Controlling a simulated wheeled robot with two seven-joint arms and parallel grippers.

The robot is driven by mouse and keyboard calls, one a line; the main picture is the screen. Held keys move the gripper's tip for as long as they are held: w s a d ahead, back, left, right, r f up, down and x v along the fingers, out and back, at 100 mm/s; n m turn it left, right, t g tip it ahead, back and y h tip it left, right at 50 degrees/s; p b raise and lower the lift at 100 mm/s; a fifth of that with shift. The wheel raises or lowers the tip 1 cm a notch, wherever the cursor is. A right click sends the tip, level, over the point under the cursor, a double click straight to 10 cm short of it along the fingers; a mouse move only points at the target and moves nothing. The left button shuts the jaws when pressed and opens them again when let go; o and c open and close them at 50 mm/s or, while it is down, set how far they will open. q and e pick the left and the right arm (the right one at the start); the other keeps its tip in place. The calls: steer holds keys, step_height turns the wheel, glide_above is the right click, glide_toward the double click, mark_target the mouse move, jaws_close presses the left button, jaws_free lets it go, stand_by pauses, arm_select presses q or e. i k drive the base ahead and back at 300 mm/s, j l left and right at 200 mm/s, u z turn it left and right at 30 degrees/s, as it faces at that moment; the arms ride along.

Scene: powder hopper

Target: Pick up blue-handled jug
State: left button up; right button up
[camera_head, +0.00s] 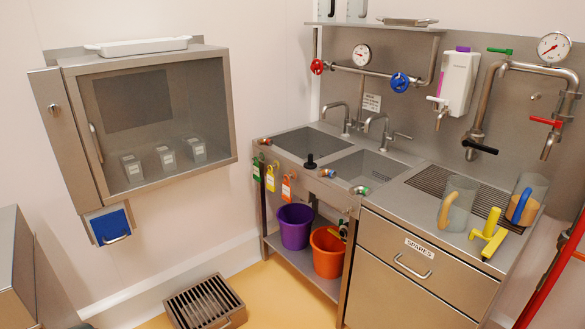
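The blue-handled jug (535,187) stands on the right end of the steel counter, by the grated drain area. It is grey and see-through, and its blue handle (520,206) faces left and toward the camera. A tan-orange patch shows low on it. A similar jug with a tan-orange handle (461,202) stands to its left, apart from it. A yellow T-shaped object (489,236) lies on the counter in front of and between the two jugs. Neither of my grippers is in view.
Sinks (308,142) with taps lie left of the grated drainer (428,181). A pipe with a red lever (545,122) hangs above the jugs. A red frame (553,273) stands at the right edge. A floor grate (203,302) lies in front of the wall cabinet (150,125).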

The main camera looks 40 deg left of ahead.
mark_target(530, 190)
steer(key=i+j+u, duration=0.1)
steer(key=u, duration=0.25)
steer(key=i+u, duration=0.15)
steer(key=u, duration=0.2)
steer(key=i+j+u, duration=0.2)
steer(key=i, duration=0.4)
steer(key=i+j+u, duration=0.2)
steer(key=i, duration=1.05)
steer(key=z, duration=2.15)
steer(key=i+l+u, duration=0.2)
steer(key=k+l, duration=0.05)
